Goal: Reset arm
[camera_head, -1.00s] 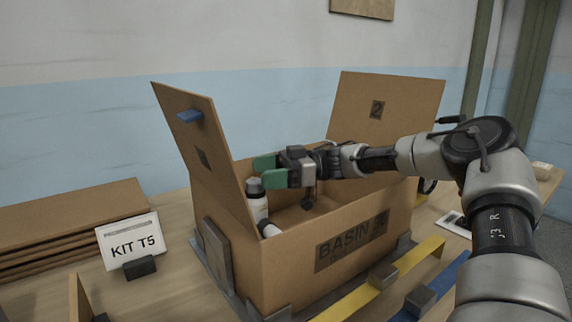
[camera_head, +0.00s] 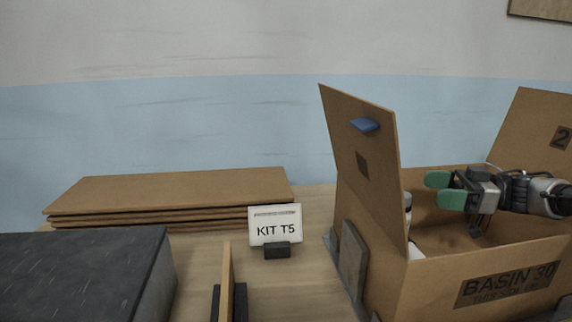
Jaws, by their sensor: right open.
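My right gripper (camera_head: 440,190) comes in from the right edge, with green fingertips pointing left. It is open and empty, over the opening of a cardboard box marked BASIN 30 (camera_head: 420,289). The box's left flap (camera_head: 350,165) and far flap (camera_head: 533,125) stand up. Inside the box, by the left flap, a white bottle with a dark cap (camera_head: 408,213) shows partly, and a white piece (camera_head: 415,251) lies below it. My left gripper is not in view.
A stack of flat cardboard sheets (camera_head: 175,192) lies at the back left. A KIT T5 sign (camera_head: 275,225) stands left of the box. A dark block (camera_head: 85,275) fills the lower left, with an upright wooden board (camera_head: 226,280) beside it.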

